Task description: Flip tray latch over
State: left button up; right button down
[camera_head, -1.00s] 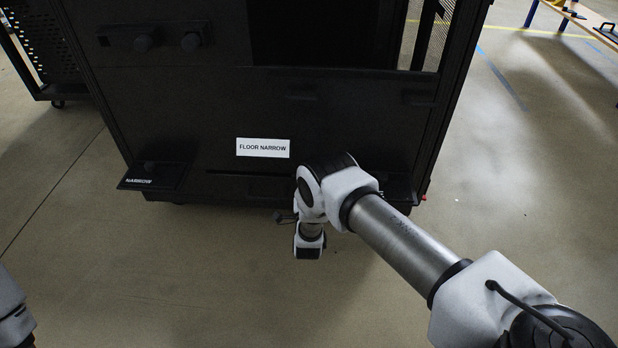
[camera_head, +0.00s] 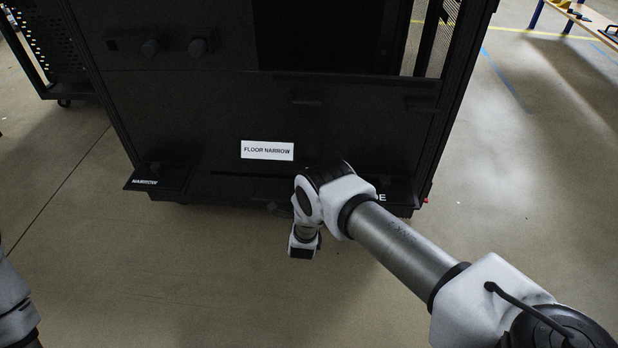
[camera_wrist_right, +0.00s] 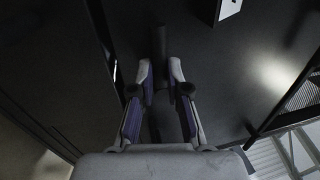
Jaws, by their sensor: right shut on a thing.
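The black rack (camera_head: 350,120) stands in front of me with its "FLOOR NARROW" label (camera_head: 267,150). In the right wrist view my right gripper (camera_wrist_right: 161,82) has its fingers closed around a slim dark bar (camera_wrist_right: 160,42), which seems to be the tray latch. The bar stands out against the dark rack panel, and its far end is hard to make out. In the head view my right wrist hangs low at the rack's bottom front edge and hides most of the gripper and the bar. Only part of my left arm shows at the left edge; its gripper is out of frame.
A "NARROW" plate (camera_head: 160,176) juts out at the rack's lower left. Another plate (camera_head: 396,190) at the lower right is partly hidden by my right arm. Two dark knobs (camera_head: 150,48) (camera_head: 198,46) sit higher up. The floor in front is clear.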

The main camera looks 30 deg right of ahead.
jog(key=c, duration=1.2)
grip_release()
jog(key=shift+o, duration=0.2)
jog(key=v, duration=1.2)
